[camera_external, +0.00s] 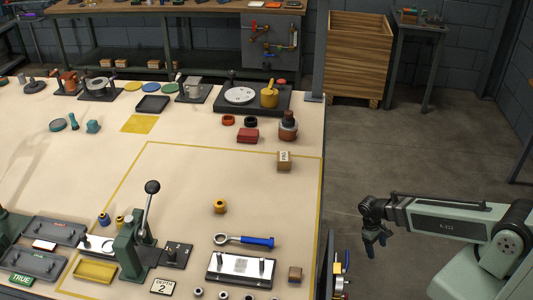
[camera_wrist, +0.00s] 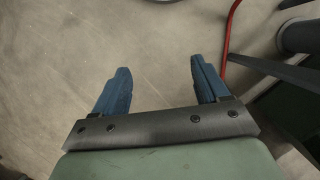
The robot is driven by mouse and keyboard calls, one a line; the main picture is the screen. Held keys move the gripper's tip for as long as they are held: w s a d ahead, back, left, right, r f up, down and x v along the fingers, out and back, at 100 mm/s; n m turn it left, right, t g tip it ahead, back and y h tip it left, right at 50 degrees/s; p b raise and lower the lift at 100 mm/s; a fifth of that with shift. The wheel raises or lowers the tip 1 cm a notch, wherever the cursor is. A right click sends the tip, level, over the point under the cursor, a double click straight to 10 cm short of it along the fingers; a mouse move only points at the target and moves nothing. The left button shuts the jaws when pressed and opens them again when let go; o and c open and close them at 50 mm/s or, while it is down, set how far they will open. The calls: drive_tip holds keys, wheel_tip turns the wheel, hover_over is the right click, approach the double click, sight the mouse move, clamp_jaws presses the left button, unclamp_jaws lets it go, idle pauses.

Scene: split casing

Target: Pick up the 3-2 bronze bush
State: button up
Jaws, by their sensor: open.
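A small bronze-gold bush (camera_external: 219,206) stands alone on the bench in the external view, inside the yellow outline. No marking on it is legible, so I cannot tell if it is the 3-2 one. Another yellow-gold piece (camera_external: 120,221) sits left of the lever press, with a blue piece (camera_external: 104,219) beside it. My gripper (camera_external: 376,247) hangs past the bench's right edge, over the floor, well right of these pieces. In the wrist view my gripper (camera_wrist: 160,70) has its two blue fingers spread apart with nothing between them. No bush shows in the wrist view.
A green lever press (camera_external: 133,250) stands left of the bush. A blue-handled wrench (camera_external: 245,240) and a white plate fixture (camera_external: 241,268) lie in front of it. A wooden block (camera_external: 284,160) is behind it, to the right. The bench around the bush is clear.

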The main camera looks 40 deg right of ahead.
drive_tip(key=w+a+r+n+t, duration=0.1)
drive_tip(key=w+a+r, duration=0.2)
drive_tip(key=w+r, duration=0.65)
drive_tip(key=w+a+r+t, duration=0.2)
drive_tip(key=w+a+r, duration=0.3)
drive_tip(key=r, duration=0.7)
drive_tip(key=w+a+r+n+t, duration=0.1)
drive_tip(key=w+a+r, duration=0.1)
drive_tip(key=w+r, duration=0.8)
drive_tip(key=w+a+r+n+y, duration=0.15)
drive_tip(key=a+r+n, duration=0.25)
drive_tip(key=a, duration=0.9)
drive_tip(key=w+a+r+n, duration=0.3)
drive_tip(key=a+r+n, duration=0.15)
drive_tip(key=a, duration=0.85)
drive_tip(key=w+a+r+n+y, duration=0.1)
drive_tip(key=w+a+r+n, duration=0.25)
drive_tip(key=a, duration=0.95)
hover_over(220, 202)
drive_tip(key=shift+n, duration=0.4)
drive_tip(key=f, duration=0.8)
drive_tip(key=shift+s+a+f, duration=0.1)
drive_tip(key=shift+s, duration=0.15)
drive_tip(key=shift+s+a+f, duration=0.1)
drive_tip(key=shift+f, duration=1.2)
drive_tip(key=shift+s+f, duration=0.1)
drive_tip(key=shift+f, duration=1.2)
clamp_jaws()
